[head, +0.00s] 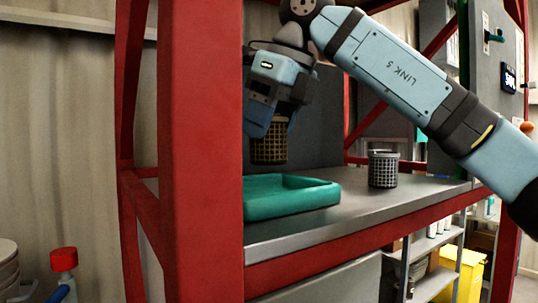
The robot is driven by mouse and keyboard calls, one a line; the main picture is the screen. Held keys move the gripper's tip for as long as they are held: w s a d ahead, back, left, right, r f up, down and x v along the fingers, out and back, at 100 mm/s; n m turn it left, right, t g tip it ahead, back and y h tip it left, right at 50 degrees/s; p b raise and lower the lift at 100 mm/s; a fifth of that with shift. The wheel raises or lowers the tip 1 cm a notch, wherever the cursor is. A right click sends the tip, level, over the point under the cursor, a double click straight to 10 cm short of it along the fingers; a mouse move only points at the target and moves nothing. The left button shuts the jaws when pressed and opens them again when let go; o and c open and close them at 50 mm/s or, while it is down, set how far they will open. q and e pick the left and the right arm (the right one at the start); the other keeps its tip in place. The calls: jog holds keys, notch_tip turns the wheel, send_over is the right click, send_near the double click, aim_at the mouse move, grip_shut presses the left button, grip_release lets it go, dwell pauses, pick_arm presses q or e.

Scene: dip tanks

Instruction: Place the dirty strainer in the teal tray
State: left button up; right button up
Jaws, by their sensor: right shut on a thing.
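My right gripper (267,125) points down and is shut on the dirty strainer (268,151), a brown mesh cup. The strainer hangs upright over the back left part of the teal tray (300,198); the gripper's fingers hide its upper part. The teal tray is shallow and lies on the grey shelf, its left end hidden by the red post. A gap between strainer and tray floor is hard to judge. My left gripper is not in view.
A grey mesh strainer (383,169) stands on the metal shelf (345,214) right of the tray. A thick red post (200,150) rises close to the tray's left end. A red-capped bottle (64,260) is at the lower left. The shelf's front right is clear.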

aim_at(269, 156)
notch_tip(269, 156, down, 5)
jog(key=shift+r, duration=0.1)
dwell(0.3)
jog(key=shift+f, duration=0.25)
jog(key=o, duration=0.9)
jog(key=shift+o, duration=0.2)
jog(key=shift+r, duration=0.2)
jog(key=v, duration=1.2)
jog(key=shift+b, duration=0.45)
jog(key=shift+w, duration=0.1)
